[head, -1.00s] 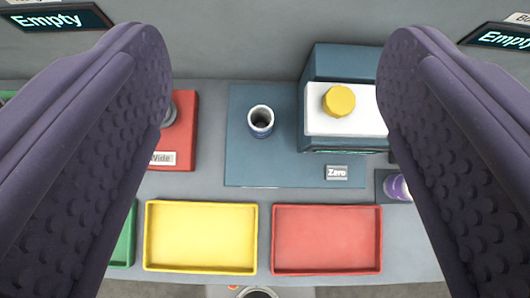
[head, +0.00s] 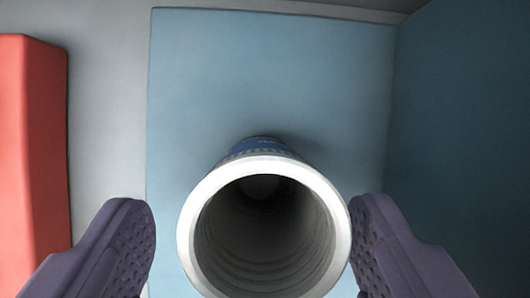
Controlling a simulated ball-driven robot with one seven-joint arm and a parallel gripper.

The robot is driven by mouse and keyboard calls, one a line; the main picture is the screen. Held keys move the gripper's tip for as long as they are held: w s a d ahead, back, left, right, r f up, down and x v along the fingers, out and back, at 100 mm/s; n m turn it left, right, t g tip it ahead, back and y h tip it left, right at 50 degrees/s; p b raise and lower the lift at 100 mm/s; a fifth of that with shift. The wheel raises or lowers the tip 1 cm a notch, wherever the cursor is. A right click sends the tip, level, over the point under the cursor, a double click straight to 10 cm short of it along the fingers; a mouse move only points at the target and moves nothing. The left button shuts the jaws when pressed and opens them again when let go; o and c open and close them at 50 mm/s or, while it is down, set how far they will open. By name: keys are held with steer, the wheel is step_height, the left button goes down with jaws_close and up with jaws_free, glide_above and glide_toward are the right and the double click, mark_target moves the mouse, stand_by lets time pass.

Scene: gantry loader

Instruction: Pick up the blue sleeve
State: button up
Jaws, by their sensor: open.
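The blue sleeve (head: 258,147) stands on the blue mat (head: 270,70). I look down into its open end, a pale ring (head: 196,205) with a dark hollow inside. Only a strip of its blue outer side shows at the top. My gripper (head: 255,225) is open, with one purple finger on each side of the sleeve. A gap shows between the left finger and the ring. The right finger is close to the ring's right edge; I cannot tell whether it touches.
A red block (head: 32,150) stands at the left, apart from the sleeve. A dark blue wall-like side (head: 460,150) rises close at the right. Grey table (head: 105,100) shows between the red block and the mat.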

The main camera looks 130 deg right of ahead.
mark_target(262, 189)
steer(key=b+x, duration=0.1)
steer(key=x, duration=0.3)
steer(key=shift+w+d, duration=0.1)
steer(key=shift+w, duration=0.15)
steer(key=shift+c, duration=1.1)
jaws_close()
steer(key=shift+r, duration=0.6)
steer(key=p+v, duration=0.1)
steer(key=v, duration=0.2)
steer(key=shift+p, duration=0.4)
steer(key=s+d+b, duration=0.1)
steer(key=s+d, duration=0.3)
steer(key=s, duration=0.2)
steer(key=s+d+r+b, duration=0.1)
steer(key=s+d+b, duration=0.1)
steer(key=s+d, duration=0.2)
steer(key=s, duration=0.2)
steer(key=shift+s, duration=0.35)
steer(key=shift+r, duration=0.2)
